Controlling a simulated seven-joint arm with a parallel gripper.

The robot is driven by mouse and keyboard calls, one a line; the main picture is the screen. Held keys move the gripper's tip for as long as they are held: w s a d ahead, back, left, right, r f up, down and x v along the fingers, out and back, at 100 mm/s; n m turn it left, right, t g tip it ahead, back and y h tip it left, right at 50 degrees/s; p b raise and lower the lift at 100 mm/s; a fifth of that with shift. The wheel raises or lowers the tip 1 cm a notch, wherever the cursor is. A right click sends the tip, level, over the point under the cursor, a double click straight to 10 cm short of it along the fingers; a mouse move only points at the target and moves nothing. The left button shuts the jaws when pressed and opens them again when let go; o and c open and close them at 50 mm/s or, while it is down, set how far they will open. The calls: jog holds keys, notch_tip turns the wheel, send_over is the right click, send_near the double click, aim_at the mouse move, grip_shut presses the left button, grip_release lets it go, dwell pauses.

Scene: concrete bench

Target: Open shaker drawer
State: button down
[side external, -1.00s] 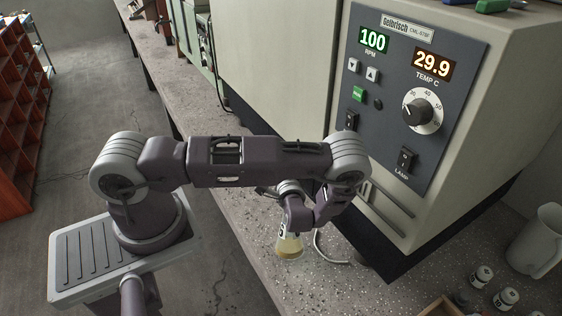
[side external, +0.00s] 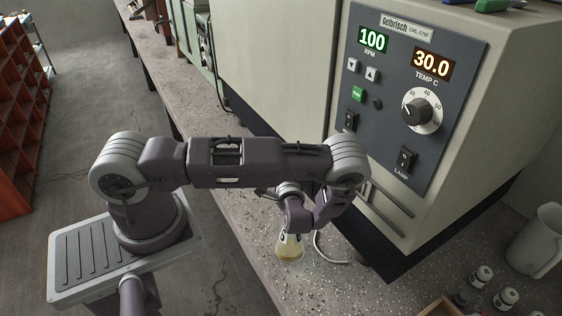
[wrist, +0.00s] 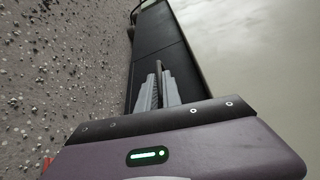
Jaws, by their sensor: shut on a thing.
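The shaker is the large cream cabinet (side external: 455,190) with a grey control panel, at the right of the side view. The dark panel along its foot (wrist: 162,45), apparently the drawer front, fills the middle of the wrist view. My gripper (wrist: 158,88) is against this dark panel, its fingers close together on a thin part, apparently the drawer handle. The handle is almost wholly hidden by the fingers. In the side view my wrist covers the fingertips, and the drawer's opening cannot be made out.
A flask (side external: 289,249) with yellowish liquid stands on the speckled bench close to my wrist. A pale curved loop (side external: 321,248) is just right of it. Small jars (side external: 481,276) and a white jug (side external: 537,241) are at the lower right. Bench left of the flask is clear.

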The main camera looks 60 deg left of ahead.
dwell(0.4)
jog(key=s, duration=1.9)
jog(key=shift+s+f, duration=0.2)
jog(key=c, duration=1.5)
grip_release()
jog(key=shift+r, duration=0.15)
jog(key=v, duration=0.7)
